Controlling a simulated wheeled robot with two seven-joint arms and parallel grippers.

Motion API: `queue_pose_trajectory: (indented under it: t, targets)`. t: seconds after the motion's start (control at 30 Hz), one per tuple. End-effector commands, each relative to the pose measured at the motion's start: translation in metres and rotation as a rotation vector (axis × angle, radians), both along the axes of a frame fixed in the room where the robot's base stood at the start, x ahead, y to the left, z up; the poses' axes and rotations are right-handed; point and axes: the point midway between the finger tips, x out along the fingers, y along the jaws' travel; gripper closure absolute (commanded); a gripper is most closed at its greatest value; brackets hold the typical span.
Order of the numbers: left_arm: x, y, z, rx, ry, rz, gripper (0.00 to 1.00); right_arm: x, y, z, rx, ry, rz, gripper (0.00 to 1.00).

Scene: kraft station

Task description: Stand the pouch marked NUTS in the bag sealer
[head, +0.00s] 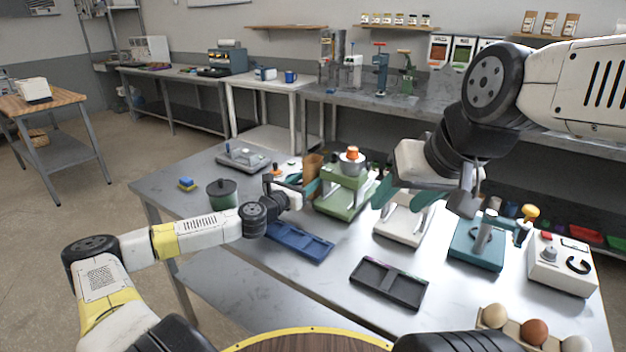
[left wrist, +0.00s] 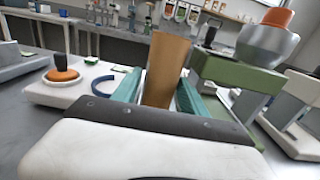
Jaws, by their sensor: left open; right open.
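A plain brown pouch (head: 313,166) stands upright on the table, left of a green machine; no marking on it is readable. In the left wrist view the pouch (left wrist: 167,68) rises between the teal fingers of my left gripper (left wrist: 160,92). In the head view my left gripper (head: 298,187) is open around or just before it; I cannot tell if either finger touches. My right gripper (head: 405,193) is open and empty above a white-based device (head: 403,226). I cannot tell for certain which station is the bag sealer.
The green machine (head: 343,198) with an orange-topped bowl stands close right of the pouch. A white device with an orange-and-black knob (left wrist: 62,75) is left of it. A blue tray (head: 300,243), dark tray (head: 388,285), teal press (head: 476,250) and white dial box (head: 562,265) share the table.

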Motion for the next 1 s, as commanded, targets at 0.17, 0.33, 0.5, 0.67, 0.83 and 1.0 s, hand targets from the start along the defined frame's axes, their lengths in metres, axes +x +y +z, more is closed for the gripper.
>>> queue_pose_trajectory:
  t: [0.17, 0.33, 0.5, 0.67, 0.83, 1.0]
  targets:
    - [0.011, -0.007, 0.001, 0.002, -0.001, 0.000, 0.49, 0.000, 0.000, 0.000, 0.000, 0.000, 0.000, 0.46]
    - [0.028, -0.022, 0.008, 0.003, -0.003, -0.002, 0.49, 0.000, 0.000, 0.000, 0.000, 0.000, 0.000, 0.46]
    - [0.047, -0.034, 0.009, 0.002, -0.001, -0.001, 0.49, 0.000, 0.000, 0.000, 0.000, 0.000, 0.000, 0.46]
    - [0.052, -0.037, 0.009, 0.001, -0.001, 0.000, 0.49, 0.000, 0.000, 0.000, 0.000, 0.000, 0.000, 0.46]
    - [0.052, -0.036, 0.009, 0.001, -0.001, 0.000, 0.53, 0.000, 0.000, 0.000, 0.000, 0.000, 0.000, 0.46]
    - [0.052, -0.036, 0.009, 0.001, -0.001, 0.000, 0.86, 0.000, 0.000, 0.000, 0.000, 0.000, 0.000, 0.46]
